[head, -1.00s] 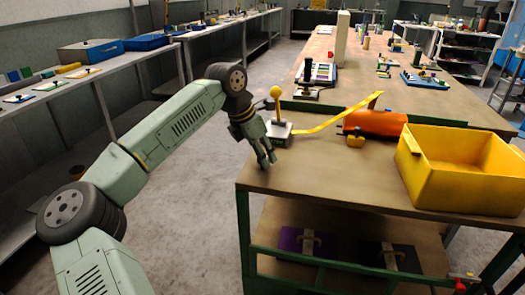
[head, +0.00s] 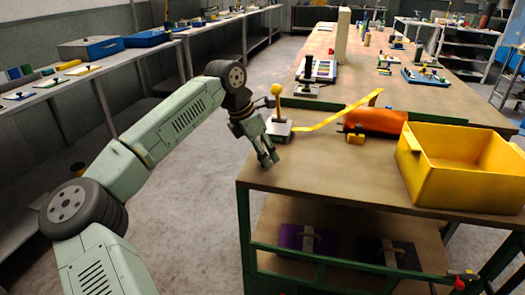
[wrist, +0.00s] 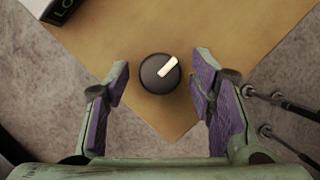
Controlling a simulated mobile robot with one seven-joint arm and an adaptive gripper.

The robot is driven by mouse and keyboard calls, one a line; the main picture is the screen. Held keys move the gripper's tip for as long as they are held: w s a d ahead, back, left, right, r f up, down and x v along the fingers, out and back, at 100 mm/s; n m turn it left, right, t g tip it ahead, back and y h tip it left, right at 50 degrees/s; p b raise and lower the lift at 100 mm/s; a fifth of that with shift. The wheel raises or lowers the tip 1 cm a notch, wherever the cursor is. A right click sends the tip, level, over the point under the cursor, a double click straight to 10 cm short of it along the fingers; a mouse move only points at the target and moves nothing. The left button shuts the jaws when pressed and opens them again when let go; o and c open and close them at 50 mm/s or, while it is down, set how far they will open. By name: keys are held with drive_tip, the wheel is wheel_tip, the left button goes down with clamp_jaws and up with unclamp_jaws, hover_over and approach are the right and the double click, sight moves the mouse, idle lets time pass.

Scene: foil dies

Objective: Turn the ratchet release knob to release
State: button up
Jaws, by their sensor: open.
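The knob (wrist: 159,74) is round and dark with a pale pointer bar aimed up and right in the wrist view. It sits near the corner of the wooden bench top (wrist: 165,35). My gripper (wrist: 160,90) is open, its purple-padded fingers on either side of the knob, with a visible gap on both sides. In the head view my gripper (head: 267,160) points down over the bench's near left corner. I cannot make out the knob there. How high the fingertips are above the bench is hard to tell.
A grey box with a yellow-ball lever (head: 278,105) stands just behind my gripper, with a yellow strap (head: 335,116) running right from it. An orange cylinder (head: 375,122) and a yellow bin (head: 458,190) stand farther right. The bench front between is clear.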

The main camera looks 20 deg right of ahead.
drive_tip(key=v, duration=1.2)
